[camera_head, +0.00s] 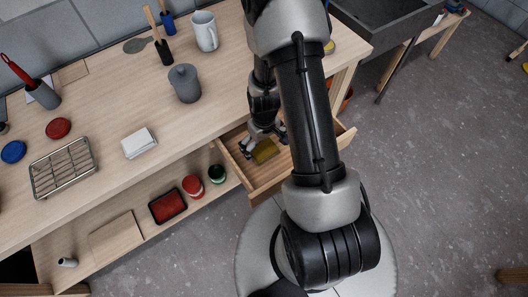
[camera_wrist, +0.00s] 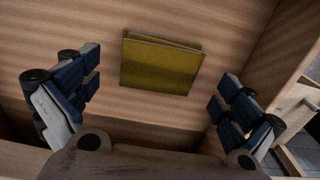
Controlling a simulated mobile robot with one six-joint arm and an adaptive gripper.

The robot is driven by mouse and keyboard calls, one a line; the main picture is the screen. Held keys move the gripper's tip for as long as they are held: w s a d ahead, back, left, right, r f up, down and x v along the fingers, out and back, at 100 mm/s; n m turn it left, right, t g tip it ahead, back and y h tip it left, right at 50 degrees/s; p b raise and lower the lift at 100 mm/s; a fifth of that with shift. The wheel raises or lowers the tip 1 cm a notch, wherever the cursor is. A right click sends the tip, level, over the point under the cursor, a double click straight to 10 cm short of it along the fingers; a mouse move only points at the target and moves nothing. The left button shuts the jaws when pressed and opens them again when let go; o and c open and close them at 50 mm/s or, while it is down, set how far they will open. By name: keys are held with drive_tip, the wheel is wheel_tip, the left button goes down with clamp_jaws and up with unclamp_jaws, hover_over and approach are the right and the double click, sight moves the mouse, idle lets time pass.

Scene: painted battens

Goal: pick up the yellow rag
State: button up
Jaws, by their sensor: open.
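The yellow rag (camera_wrist: 158,66) is a folded, olive-yellow square lying flat on the floor of an open wooden drawer. In the head view the rag (camera_head: 265,151) shows just beside my gripper (camera_head: 262,143), partly covered by it. The drawer (camera_head: 262,190) is pulled out from under the workbench. In the wrist view my gripper (camera_wrist: 158,108) is open and empty, with one finger on each side. The rag lies ahead of and between the fingers, apart from both.
The drawer walls stand close around my gripper. On the bench (camera_head: 100,100) are a grey lidded pot (camera_head: 184,83), a white mug (camera_head: 203,31), a wire rack (camera_head: 63,167) and a white folded cloth (camera_head: 139,142). A lower shelf holds a red paint tray (camera_head: 168,206) and small tins (camera_head: 193,187).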

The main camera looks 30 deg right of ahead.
sight(263, 149)
wheel_tip(263, 149, down, 2)
drive_tip(key=shift+f, duration=0.1)
drive_tip(key=shift+c, duration=0.5)
drive_tip(key=c, duration=1)
drive_tip(key=shift+r, duration=0.2)
wheel_tip(263, 149, up, 19)
drive_tip(key=p, duration=0.5)
drive_tip(key=w+a, duration=0.2)
drive_tip(key=a, duration=0.1)
drive_tip(key=w+a+r+b, duration=0.1)
drive_tip(key=w+a, duration=0.1)
drive_tip(key=a, duration=0.2)
drive_tip(key=w+a+r+b, duration=0.1)
drive_tip(key=a, duration=0.2)
drive_tip(key=shift+w+a, duration=0.4)
